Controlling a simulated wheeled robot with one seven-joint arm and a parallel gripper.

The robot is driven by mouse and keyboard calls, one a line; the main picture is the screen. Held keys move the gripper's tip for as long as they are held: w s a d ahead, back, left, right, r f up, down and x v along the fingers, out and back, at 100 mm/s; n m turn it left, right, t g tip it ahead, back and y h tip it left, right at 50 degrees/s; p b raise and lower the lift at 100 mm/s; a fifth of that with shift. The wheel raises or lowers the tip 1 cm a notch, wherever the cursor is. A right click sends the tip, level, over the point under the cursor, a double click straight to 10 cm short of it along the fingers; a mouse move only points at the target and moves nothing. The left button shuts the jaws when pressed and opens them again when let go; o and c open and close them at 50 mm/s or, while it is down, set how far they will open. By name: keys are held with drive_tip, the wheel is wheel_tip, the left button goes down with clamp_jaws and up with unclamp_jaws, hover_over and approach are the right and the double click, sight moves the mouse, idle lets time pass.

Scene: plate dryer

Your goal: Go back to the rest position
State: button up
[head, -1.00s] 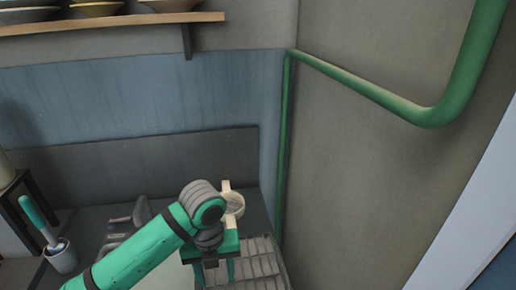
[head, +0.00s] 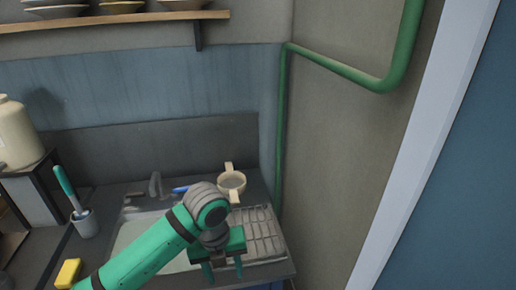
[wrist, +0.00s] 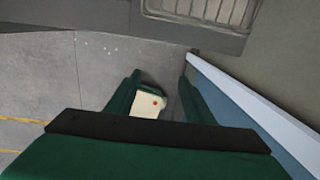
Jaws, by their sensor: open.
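My gripper (head: 223,268) is green and stands over the right end of the counter in the head view, in front of the drying rack. Its two fingers point down, apart, with nothing between them. In the wrist view my gripper (wrist: 158,88) is open, with grey floor beyond its fingers. The drying rack (head: 265,232) is a ribbed tray right of the sink, partly hidden by my arm. It also shows at the top of the wrist view (wrist: 200,8). A cream two-handled pot (head: 232,182) stands behind the rack.
A sink (head: 130,232) lies left of my arm, with a cup holding a green brush (head: 84,222) and a yellow sponge (head: 68,272) farther left. A shelf (head: 110,20) with bowls is above. A green pipe (head: 345,70) runs along the right wall.

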drive_tip(key=w+d+r+n+t+h, duration=0.2)
drive_tip(key=d+n+t+h, duration=0.3)
drive_tip(key=d, duration=0.4)
drive_tip(key=w+d+r+n+t+h, duration=0.1)
drive_tip(key=w+d+n+t+h, duration=0.15)
drive_tip(key=d+n, duration=0.55)
drive_tip(key=w+d+r+n+t+h, duration=0.25)
drive_tip(key=d+n+t+h, duration=0.2)
drive_tip(key=d, duration=0.65)
drive_tip(key=s+a+f+n+t+y, duration=0.2)
drive_tip(key=s+a+f+n+y, duration=0.25)
drive_tip(key=s+f+n, duration=0.3)
drive_tip(key=s+a+f+n+t+y, duration=0.2)
drive_tip(key=s+a+f+n+y, duration=0.2)
drive_tip(key=s+f+n+y, duration=0.4)
drive_tip(key=s+a+f, duration=0.1)
drive_tip(key=s+a, duration=0.2)
drive_tip(key=s, duration=0.4)
drive_tip(key=s+a+f, duration=0.1)
drive_tip(key=s+a, duration=0.3)
drive_tip(key=s, duration=0.4)
drive_tip(key=s+a+f+g, duration=0.1)
drive_tip(key=s+a, duration=0.3)
drive_tip(key=s, duration=0.3)
drive_tip(key=shift+s, duration=0.15)
